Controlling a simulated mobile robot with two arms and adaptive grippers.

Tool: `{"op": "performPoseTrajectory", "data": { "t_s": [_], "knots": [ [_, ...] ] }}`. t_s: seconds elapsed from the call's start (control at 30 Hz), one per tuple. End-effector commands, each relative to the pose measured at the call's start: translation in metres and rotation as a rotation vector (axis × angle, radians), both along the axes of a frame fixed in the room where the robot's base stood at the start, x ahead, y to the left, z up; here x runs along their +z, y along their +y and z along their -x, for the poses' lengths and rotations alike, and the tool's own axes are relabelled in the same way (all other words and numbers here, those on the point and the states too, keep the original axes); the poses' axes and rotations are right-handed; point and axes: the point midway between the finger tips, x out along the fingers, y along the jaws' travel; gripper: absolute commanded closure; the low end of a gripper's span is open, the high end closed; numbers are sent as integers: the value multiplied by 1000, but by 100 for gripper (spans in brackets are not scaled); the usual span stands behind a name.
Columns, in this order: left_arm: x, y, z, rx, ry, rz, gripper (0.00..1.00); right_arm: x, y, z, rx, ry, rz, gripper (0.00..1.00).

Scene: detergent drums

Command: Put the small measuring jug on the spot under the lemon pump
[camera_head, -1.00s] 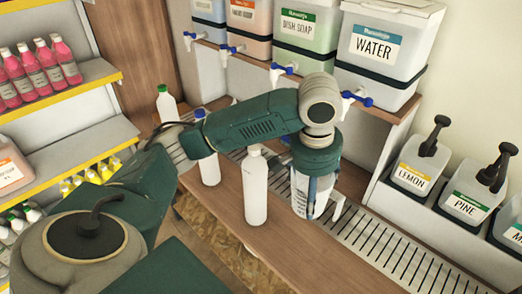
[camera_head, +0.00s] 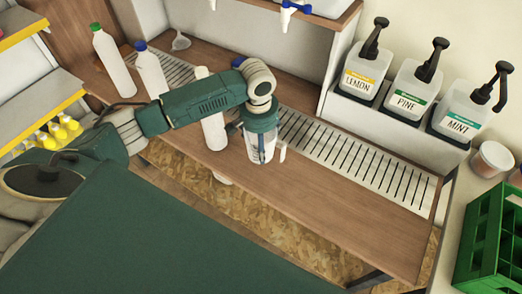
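The small measuring jug (camera_head: 254,152) is clear, with a pale handle on its right side. My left gripper (camera_head: 262,144) comes down over it from above and looks shut on it, with a dark finger along its side. The jug appears upright over the wooden counter, in front of the slatted drip tray (camera_head: 375,172). I cannot tell whether its base touches the wood. The lemon pump (camera_head: 358,82) is a white container with a yellow label and black pump head, on the raised ledge behind the tray. The tray below it is bare. My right gripper is not in view.
A white bottle (camera_head: 214,132) stands close left of the jug, partly behind my arm. Two more bottles, green-capped (camera_head: 115,65) and blue-capped (camera_head: 151,72), stand further left. Pine (camera_head: 408,92) and mint (camera_head: 460,112) pumps are right of lemon. A green crate (camera_head: 485,235) is at far right.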

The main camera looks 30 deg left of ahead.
Motion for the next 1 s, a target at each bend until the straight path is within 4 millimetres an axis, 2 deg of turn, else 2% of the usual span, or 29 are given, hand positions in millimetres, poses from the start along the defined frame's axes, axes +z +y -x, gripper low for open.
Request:
{"op": "performPoseTrajectory", "data": {
  "t_s": [0.4, 0.8, 0.83, 0.9, 1.0],
  "knots": [
    [-47, 0, 0, -1, 0, 0, 58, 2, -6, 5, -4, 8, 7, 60],
    [-51, 0, 0, 0, -1, 0, 58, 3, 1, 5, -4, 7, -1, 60],
    [-51, 0, 0, 0, -2, 0, 28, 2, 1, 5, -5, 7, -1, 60],
    [-51, 0, 0, -1, -2, 0, 14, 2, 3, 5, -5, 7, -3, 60],
    [-51, 0, 0, -1, -1, 0, 12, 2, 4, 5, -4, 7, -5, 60]
  ]
}}
